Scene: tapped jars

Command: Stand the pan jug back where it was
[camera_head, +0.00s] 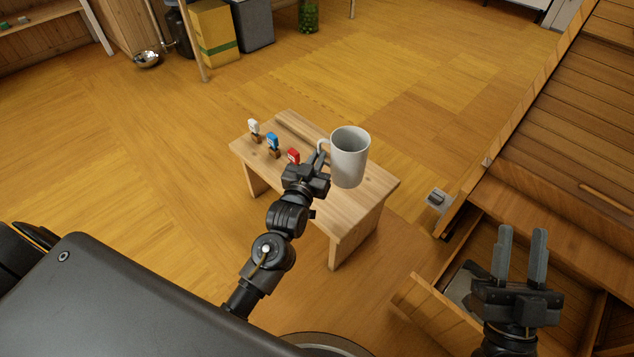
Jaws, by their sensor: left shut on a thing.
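A light grey jug (350,160) shaped like a mug, with a handle on its left side, is upright over the right part of a small wooden table (348,212). My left gripper (318,162) is shut on the jug at its handle. I cannot tell whether the jug's base touches the tabletop or is a little above it. My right gripper (522,232) is open and empty, far to the right of the table, with its two fingers pointing up in the picture.
White (254,126), blue (272,142) and red (293,156) small pieces, at least two on brown blocks, stand in a row along the table's left side. An open wooden drawer (432,312) lies by my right gripper. Yellow (215,35) and grey (252,24) bins stand at the back. Floor beyond the table is clear.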

